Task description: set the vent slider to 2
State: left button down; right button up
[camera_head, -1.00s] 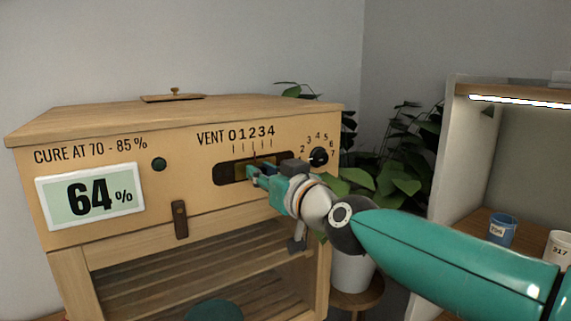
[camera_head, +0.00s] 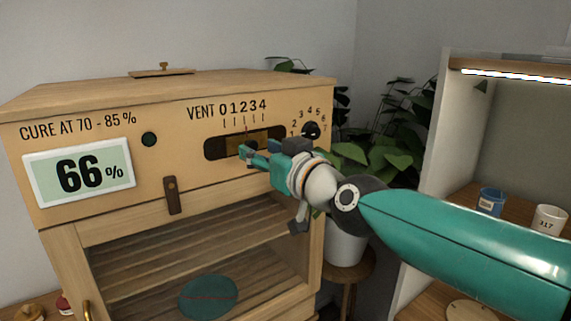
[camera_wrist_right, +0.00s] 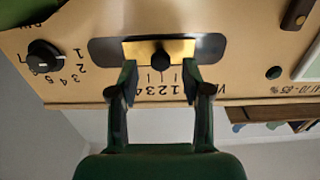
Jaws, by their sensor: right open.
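The vent slider is a brass plate (camera_wrist_right: 130,50) with a black knob (camera_wrist_right: 160,58), set in a dark slot (camera_head: 217,148) in the wooden cabinet's front. The scale 0 to 4 (camera_head: 243,107) runs above the slot. A thin red pointer line (camera_head: 247,130) shows at about the 2 mark. My right gripper (camera_head: 246,153) is in front of the slot. In the right wrist view, turned upside down, its open fingers (camera_wrist_right: 160,72) stand on either side of the knob with gaps to it. The fingers partly hide the knob in the head view. My left gripper is out of view.
A round dial (camera_head: 311,130) sits right of the slot, close to my right gripper. The humidity display (camera_head: 80,173) reads 66%. A green disc (camera_head: 208,297) lies inside the cabinet. Plants (camera_head: 385,150) and a lit shelf with cups (camera_head: 490,201) stand to the right.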

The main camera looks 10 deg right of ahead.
jog(key=v, duration=0.9)
jog(key=shift+s, duration=0.2)
